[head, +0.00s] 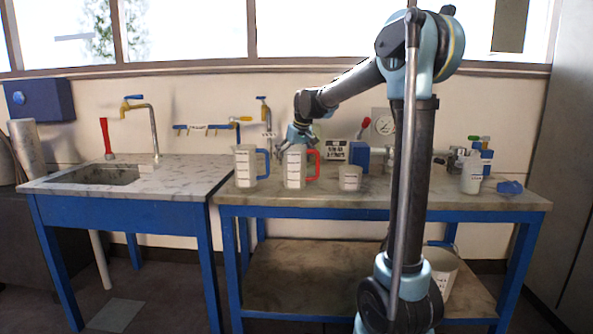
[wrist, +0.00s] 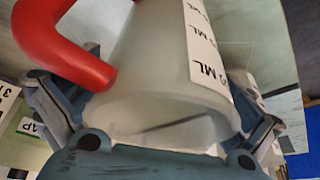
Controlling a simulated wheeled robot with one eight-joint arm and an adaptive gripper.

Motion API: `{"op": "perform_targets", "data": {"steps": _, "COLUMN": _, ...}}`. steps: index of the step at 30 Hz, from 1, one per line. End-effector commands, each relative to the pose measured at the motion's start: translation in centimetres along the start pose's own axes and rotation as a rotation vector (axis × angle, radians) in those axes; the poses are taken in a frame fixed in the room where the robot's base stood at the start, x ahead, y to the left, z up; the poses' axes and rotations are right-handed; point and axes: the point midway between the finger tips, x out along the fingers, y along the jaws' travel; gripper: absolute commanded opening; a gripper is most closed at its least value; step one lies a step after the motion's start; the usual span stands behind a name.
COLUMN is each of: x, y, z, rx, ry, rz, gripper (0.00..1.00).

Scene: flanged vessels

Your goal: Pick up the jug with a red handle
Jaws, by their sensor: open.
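The jug with a red handle (head: 294,170) stands upright on the right-hand bench, a translucent white measuring jug with a marked label. Its handle is on the right side in the head view. My gripper (head: 298,146) is at the jug's top, coming from above. In the wrist view the jug (wrist: 165,85) fills the middle, with its red handle (wrist: 60,45) at the upper left. My gripper (wrist: 155,120) is open, with one finger on each side of the jug. Whether either finger touches it cannot be told.
A jug with a blue handle (head: 246,166) stands close on the left, and a small handleless beaker (head: 350,178) on the right. A blue-and-white box (head: 360,158), pipes and a gauge (head: 384,125) are behind. The bench front (head: 320,199) is clear.

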Motion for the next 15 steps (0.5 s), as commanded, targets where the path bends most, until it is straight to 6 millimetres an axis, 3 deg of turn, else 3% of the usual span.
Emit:
{"op": "perform_targets", "data": {"steps": 1, "x": -0.01, "y": -0.01, "z": 0.00, "rx": 0.000, "ry": 0.000, "rz": 0.000, "gripper": 0.98}}
{"op": "perform_targets", "data": {"steps": 7, "x": -0.01, "y": -0.01, "z": 0.01, "rx": 0.000, "ry": 0.000, "rz": 0.000, "gripper": 0.54}}
{"op": "perform_targets", "data": {"steps": 15, "x": 0.02, "y": -0.03, "z": 0.03, "rx": 0.000, "ry": 0.000, "rz": -0.001, "gripper": 0.53}}
